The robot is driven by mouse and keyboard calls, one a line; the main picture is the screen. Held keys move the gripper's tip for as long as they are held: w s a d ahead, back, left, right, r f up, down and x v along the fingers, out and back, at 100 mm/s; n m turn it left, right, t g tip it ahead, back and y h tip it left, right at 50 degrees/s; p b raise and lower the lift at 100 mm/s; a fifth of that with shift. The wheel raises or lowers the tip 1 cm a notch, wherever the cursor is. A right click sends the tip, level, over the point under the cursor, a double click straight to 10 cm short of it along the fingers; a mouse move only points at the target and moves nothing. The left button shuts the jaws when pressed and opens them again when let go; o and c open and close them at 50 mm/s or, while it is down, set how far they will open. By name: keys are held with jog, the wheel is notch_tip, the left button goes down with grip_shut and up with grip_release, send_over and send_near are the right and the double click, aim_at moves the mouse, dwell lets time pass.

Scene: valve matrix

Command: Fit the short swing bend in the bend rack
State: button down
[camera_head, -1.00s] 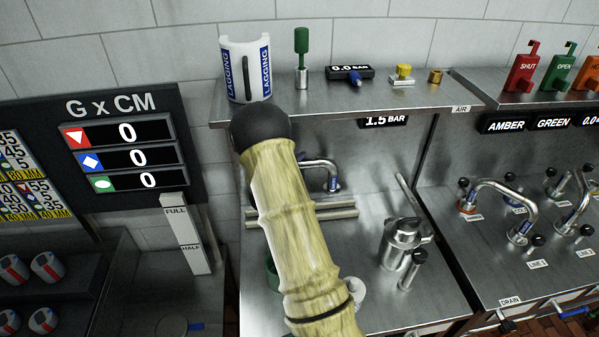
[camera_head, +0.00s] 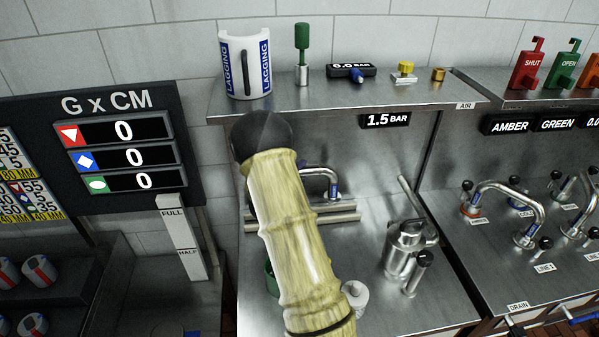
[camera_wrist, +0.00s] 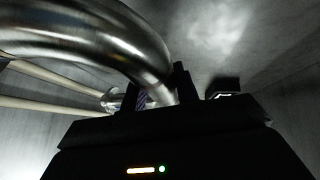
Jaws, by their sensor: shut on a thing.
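A shiny curved steel pipe, which looks like the short swing bend (camera_wrist: 110,35), fills the upper left of the wrist view. My gripper (camera_wrist: 155,95) is shut on its end, with a dark finger on either side. A bend with a blue label (camera_head: 325,172) shows in the head view just right of my arm, above two horizontal metal bars (camera_head: 340,212). It seems to be the held one. My arm hides its left part and my gripper there. I cannot tell for certain which part is the bend rack; the bars may belong to it.
A steel shelf (camera_head: 300,101) above carries a lagging cover (camera_head: 245,64) and small fittings. A steel canister (camera_head: 403,248) and a white roll (camera_head: 355,292) stand on the bench right of my arm. Another bend (camera_head: 510,195) is on the right-hand bench.

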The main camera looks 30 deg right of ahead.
jog(key=shift+w+a+f+b, duration=0.1)
jog(key=shift+f+b, duration=0.5)
jog(key=shift+f, duration=0.3)
jog(key=shift+s+f+b, duration=0.3)
jog(key=shift+f+b, duration=0.25)
jog(key=shift+b, duration=0.15)
jog(key=shift+w, duration=0.1)
jog(key=shift+b, duration=1.35)
dwell(0.6)
jog(key=shift+f+b, duration=1.6)
jog(key=shift+b, duration=0.4)
jog(key=c, duration=1)
grip_release()
jog(key=shift+o, duration=0.2)
jog(key=shift+f, duration=0.1)
jog(key=b+v, duration=0.3)
jog(key=v, duration=1.4)
jog(key=shift+s, duration=0.25)
